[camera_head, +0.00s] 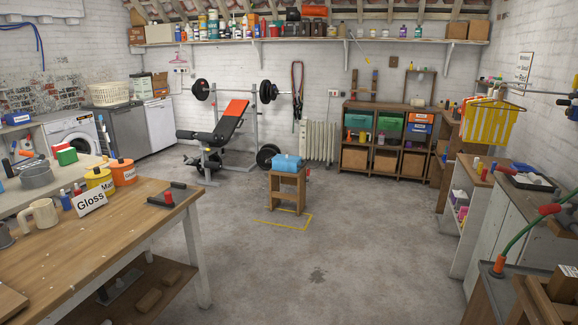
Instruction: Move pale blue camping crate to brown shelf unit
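The pale blue camping crate (287,162) sits on top of a small wooden stool (287,188) in the middle of the floor. It looks like a light blue box; its details are too small to tell. The brown shelf unit (388,106) stands against the back wall, to the right of the stool. Its cubbies hold green, blue and orange bins above and brown boxes below. Neither of my grippers is in view.
A yellow outline (296,224) marks the floor around the stool. A weight bench (215,135) stands back left and a white radiator (319,141) behind. A wooden workbench (130,215) fills the front left; cabinets (505,215) line the right. The middle floor is clear.

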